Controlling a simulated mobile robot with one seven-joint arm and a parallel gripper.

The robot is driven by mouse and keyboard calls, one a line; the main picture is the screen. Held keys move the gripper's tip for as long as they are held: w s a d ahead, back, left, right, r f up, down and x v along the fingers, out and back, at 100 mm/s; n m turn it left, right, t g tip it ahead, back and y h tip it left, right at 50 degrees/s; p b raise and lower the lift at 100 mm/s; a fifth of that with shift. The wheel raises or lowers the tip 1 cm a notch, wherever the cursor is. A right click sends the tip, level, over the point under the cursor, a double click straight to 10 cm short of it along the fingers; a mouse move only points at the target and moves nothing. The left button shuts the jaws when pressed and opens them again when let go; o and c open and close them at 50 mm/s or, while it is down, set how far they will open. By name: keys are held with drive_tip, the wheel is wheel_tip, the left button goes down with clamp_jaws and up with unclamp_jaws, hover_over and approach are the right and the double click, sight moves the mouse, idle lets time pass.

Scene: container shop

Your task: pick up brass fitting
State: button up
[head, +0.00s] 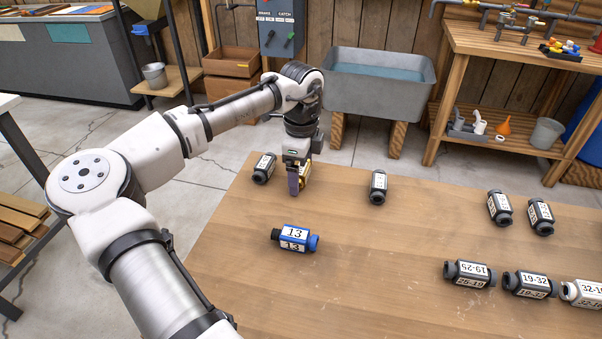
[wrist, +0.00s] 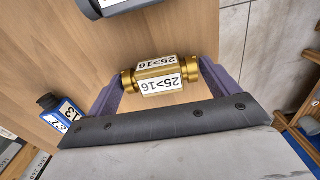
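The brass fitting (wrist: 157,75) is a gold-coloured cylinder with white "25>16" labels, seen in the wrist view lying lengthwise across the gap between my fingers. In the head view it is mostly hidden behind my gripper (head: 298,185), with a small gold part (head: 306,170) showing. My gripper points down at the wooden table (head: 350,260), near its far left edge. In the wrist view its two purple fingers (wrist: 163,88) are spread wide, one beside each end of the fitting. The end gaps are very small; I cannot tell whether either finger touches.
A blue fitting (head: 296,239) marked 13 lies nearer on the table. Dark grey fittings stand close on the left (head: 264,168) and farther right (head: 378,187). Several more lie at the right. The table's middle is clear. A sink (head: 378,100) stands behind.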

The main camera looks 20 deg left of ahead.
drive_tip(key=c, duration=0.7)
drive_tip(key=shift+r, duration=0.1)
